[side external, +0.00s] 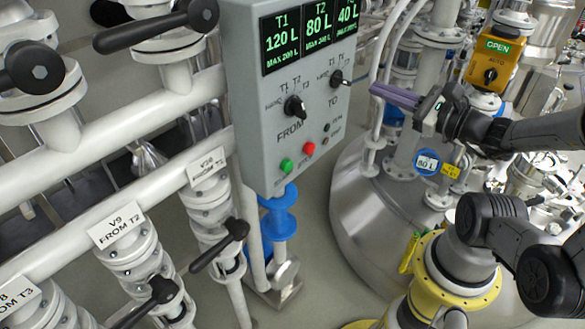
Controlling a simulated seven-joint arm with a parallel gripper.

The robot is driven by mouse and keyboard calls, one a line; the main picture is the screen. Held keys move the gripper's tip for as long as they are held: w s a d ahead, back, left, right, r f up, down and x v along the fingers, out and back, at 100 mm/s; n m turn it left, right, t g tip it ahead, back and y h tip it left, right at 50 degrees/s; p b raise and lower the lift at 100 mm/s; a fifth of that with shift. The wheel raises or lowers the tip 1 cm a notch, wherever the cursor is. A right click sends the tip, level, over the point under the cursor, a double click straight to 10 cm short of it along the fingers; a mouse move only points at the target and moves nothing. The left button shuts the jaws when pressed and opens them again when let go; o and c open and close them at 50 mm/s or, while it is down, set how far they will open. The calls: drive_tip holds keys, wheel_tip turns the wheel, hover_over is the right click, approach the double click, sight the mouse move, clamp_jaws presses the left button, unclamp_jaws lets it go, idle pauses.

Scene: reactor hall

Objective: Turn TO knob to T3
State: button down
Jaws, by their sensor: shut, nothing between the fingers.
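The TO knob (337,77) is a small black knob at the right of the grey control panel (250,95) in the side external view. T1 and T2 marks sit around its upper left side. The text at its right is too small to read surely, and I cannot tell which mark it points at. My gripper (374,91) has purple fingers that are shut and empty. They point left toward the panel, to the right of the TO knob in the picture and apart from it.
The FROM knob (294,106) is left of the TO knob. Below are a green button (286,165) and a red button (309,148). Displays (282,38) show 120 L, 80 L and 40 L. A steel tank (355,205) and pipes stand behind my gripper. Valves (205,190) line the left.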

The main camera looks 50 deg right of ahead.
sight(342, 81)
drive_tip(key=shift+n+y, duration=0.5)
drive_tip(key=shift+w+a+r, duration=0.1)
drive_tip(key=shift+w+a, duration=0.25)
drive_tip(key=shift+w, duration=0.8)
drive_tip(key=shift+w+a+r, duration=0.1)
drive_tip(key=shift+w+a, duration=0.3)
drive_tip(key=shift+w, duration=0.75)
drive_tip(key=shift+w+a, duration=0.35)
drive_tip(key=shift+w, duration=0.8)
drive_tip(key=shift+d+f, duration=0.25)
drive_tip(key=shift+d, duration=0.15)
drive_tip(key=shift+d+r, duration=0.3)
drive_tip(key=shift+d, duration=0.25)
drive_tip(key=shift+d+r, duration=0.1)
drive_tip(key=shift+d, duration=0.5)
drive_tip(key=shift+r, duration=0.1)
